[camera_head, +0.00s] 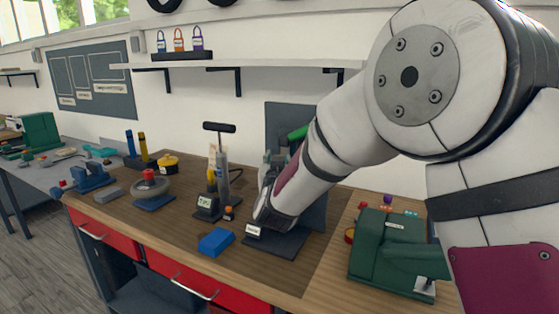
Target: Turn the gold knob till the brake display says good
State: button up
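My arm reaches from the upper right down to a dark stand (282,243) on the workbench. My gripper (266,216) is at its end, low over the stand, seen from behind; its fingers cannot be made out. A small white label or display (253,231) with unreadable text sits at the stand's front edge, just below the gripper. A green grip (298,133) sticks out behind my forearm. I cannot make out the gold knob; the arm and gripper hide much of the stand. Whether the gripper touches anything cannot be told.
A blue block (215,242) lies left of the stand. A floor pump (218,180) stands behind it. A green machine (391,246) is at the right. A yellow tin (168,162) and a red-topped round device (150,186) are left. The bench front between is mostly clear.

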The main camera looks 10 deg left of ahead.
jog(key=shift+f+h, duration=0.1)
jog(key=shift+h, duration=0.2)
jog(key=o, duration=1.1)
jog(key=shift+o, duration=0.2)
jog(key=s, duration=1.2)
jog(key=shift+d, duration=0.35)
